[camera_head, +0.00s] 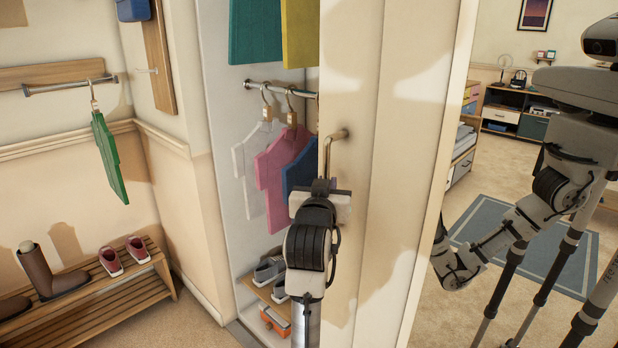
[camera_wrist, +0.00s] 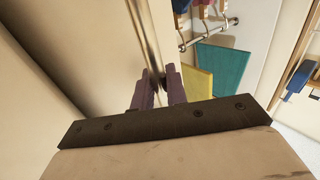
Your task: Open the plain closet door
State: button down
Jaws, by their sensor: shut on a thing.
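The plain closet door (camera_head: 385,205) is a cream panel in the middle of the head view. It stands partly open, with the closet inside showing to its left. Its metal handle (camera_head: 328,155) is a bent bar near the door's left edge. My gripper (camera_head: 323,187) is at the lower part of the handle. In the wrist view the gripper's fingers (camera_wrist: 160,86) are closed around the handle bar (camera_wrist: 151,42), which runs up from between them. My wrist hides the handle's lower end in the head view.
Clothes hang from a closet rail (camera_head: 262,85), above shoes (camera_head: 270,269) on a low shelf. A slatted shoe bench (camera_head: 85,305) stands at the left. A mirror (camera_head: 480,215) right of the door reflects my body and the room.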

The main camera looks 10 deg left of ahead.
jog(key=shift+s+d, duration=0.5)
jog(key=shift+d, duration=0.2)
jog(key=c, duration=1.5)
grip_release()
jog(key=s+b, duration=0.3)
jog(key=s, duration=0.1)
jog(key=s+b, duration=0.3)
jog(key=s, duration=0.2)
jog(key=s+a+b, duration=0.1)
jog(key=s+b, duration=0.2)
jog(key=s, duration=0.1)
jog(key=shift+s+b, duration=0.35)
